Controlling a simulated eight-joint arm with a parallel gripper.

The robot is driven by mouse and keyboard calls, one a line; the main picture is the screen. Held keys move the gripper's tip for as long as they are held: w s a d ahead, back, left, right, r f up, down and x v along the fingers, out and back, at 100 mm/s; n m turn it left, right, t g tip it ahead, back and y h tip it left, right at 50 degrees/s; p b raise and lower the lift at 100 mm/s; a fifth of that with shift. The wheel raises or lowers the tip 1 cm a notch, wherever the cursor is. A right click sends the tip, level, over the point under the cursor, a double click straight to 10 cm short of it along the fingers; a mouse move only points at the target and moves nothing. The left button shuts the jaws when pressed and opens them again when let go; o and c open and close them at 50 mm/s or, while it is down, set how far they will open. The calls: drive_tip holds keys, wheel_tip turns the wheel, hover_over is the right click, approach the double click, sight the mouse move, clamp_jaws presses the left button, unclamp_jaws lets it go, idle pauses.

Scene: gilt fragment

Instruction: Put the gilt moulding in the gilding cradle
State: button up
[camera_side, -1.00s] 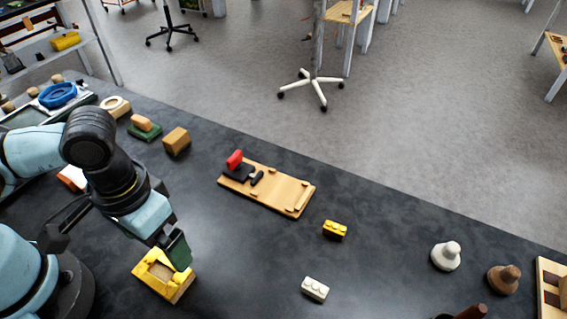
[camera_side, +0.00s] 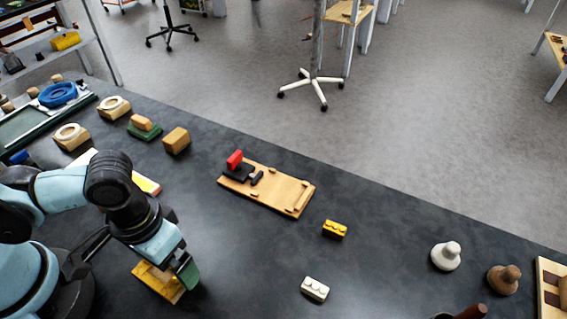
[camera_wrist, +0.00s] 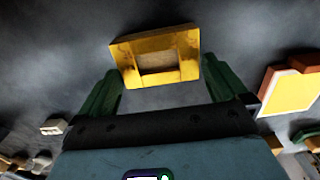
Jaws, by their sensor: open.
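The gilt moulding, which I take to be the small yellow studded block (camera_side: 335,229), lies on the dark bench right of centre in the side view, apart from my gripper. The gilding cradle, which I take to be the yellow block with a tan recess (camera_side: 150,276), sits at lower left; it also fills the top middle of the wrist view (camera_wrist: 130,55). Its recess looks empty. My gripper (camera_side: 184,274), with green fingers, is open at the cradle. In the wrist view its fingers (camera_wrist: 160,67) stand either side of the cradle; I cannot tell whether they touch it.
A white studded block (camera_side: 315,288) lies right of my gripper. A wooden board with a red-handled clamp (camera_side: 280,193) lies behind. Several blocks line the far left. Bench between cradle and board is clear.

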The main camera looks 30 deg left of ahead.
drive_tip(key=shift+f, duration=0.1)
drive_tip(key=shift+c, duration=0.2)
drive_tip(key=c, duration=0.8)
